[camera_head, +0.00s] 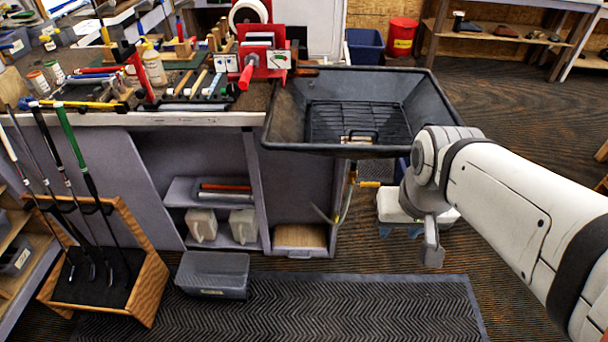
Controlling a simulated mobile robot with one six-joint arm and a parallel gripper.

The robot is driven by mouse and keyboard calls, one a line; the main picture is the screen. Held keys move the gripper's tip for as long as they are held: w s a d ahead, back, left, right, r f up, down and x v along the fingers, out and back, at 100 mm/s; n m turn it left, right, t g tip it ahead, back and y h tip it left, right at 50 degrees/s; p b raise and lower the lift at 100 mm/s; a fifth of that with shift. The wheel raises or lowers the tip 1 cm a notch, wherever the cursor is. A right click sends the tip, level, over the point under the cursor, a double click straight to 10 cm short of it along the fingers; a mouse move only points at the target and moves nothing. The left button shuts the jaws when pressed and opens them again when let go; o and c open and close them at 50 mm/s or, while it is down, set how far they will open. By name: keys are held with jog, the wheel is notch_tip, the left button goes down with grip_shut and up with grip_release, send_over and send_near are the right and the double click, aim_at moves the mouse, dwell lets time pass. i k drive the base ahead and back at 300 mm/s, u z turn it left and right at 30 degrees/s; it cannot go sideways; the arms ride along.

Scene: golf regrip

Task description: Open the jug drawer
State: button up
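Under the bench, a grey cabinet (180,150) has an open bay with two pale jugs (243,226) on its low shelf. To the right of the jugs, a low compartment or drawer (300,252) has a grey front edge and a light wood surface; I cannot tell how far it is pulled out. I see no clear handle on it. My gripper (432,250) hangs to the right, pointing down, in front of the sink's right side. It is apart from the cabinet and appears empty. Its fingers overlap in this view, so their opening is unclear.
A black sink basin (290,110) juts out above the compartment. A hose (346,195) hangs under it, near a white container (395,207). A grey bin (212,275) stands on the floor before the jugs. A wooden club rack (140,290) is at left. The dark mat (370,305) is otherwise clear.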

aim_at(310, 239)
jog(key=z, duration=1.75)
jog(key=k, duration=0.9)
jog(key=u, duration=1.7)
jog(key=i, duration=1.05)
